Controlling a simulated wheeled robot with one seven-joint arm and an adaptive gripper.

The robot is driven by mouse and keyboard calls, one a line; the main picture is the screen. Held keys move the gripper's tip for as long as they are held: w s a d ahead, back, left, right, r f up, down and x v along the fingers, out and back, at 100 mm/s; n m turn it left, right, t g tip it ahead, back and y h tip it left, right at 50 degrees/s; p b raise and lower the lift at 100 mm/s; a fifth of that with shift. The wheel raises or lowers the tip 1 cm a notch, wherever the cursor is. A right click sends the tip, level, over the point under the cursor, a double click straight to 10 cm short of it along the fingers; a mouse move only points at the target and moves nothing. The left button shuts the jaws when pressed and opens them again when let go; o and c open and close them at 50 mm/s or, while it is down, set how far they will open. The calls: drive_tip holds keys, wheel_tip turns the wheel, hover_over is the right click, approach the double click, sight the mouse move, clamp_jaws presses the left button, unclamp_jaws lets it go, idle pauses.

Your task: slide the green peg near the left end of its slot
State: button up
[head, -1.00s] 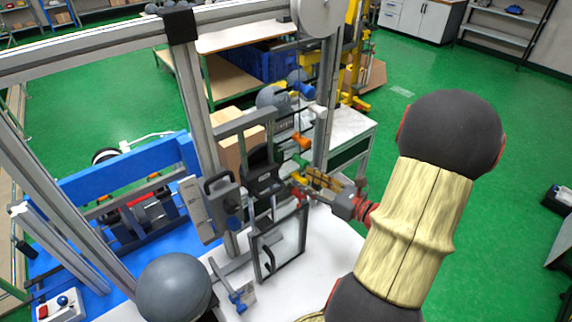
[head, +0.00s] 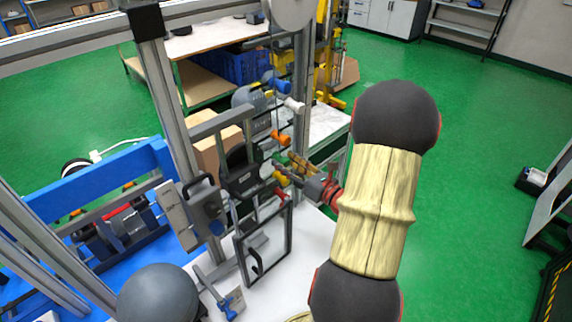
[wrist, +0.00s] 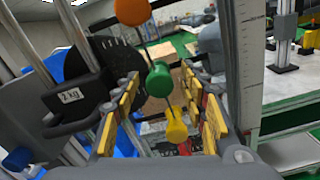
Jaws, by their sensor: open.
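The green peg (wrist: 159,77) is a round knob on a thin rod in the wrist view. It sits between the two yellow-padded fingers of my gripper (wrist: 164,108), with gaps on both sides. The orange peg (wrist: 132,12) is above it and the yellow peg (wrist: 176,125) below it. In the head view the green peg (head: 277,157) is small and partly covered by my gripper (head: 290,164), which is open at the rack of pegs. The slot of the green peg cannot be made out clearly.
In the head view a blue peg (head: 281,86) and a white peg (head: 294,104) are higher up, and a red peg (head: 280,197) is lower. A black-framed panel (head: 264,244) stands below. A dark 2 kg weight (wrist: 100,72) is close to the left finger.

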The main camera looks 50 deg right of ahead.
drive_tip(key=shift+w, duration=0.1)
drive_tip(key=shift+c, duration=0.9)
clamp_jaws()
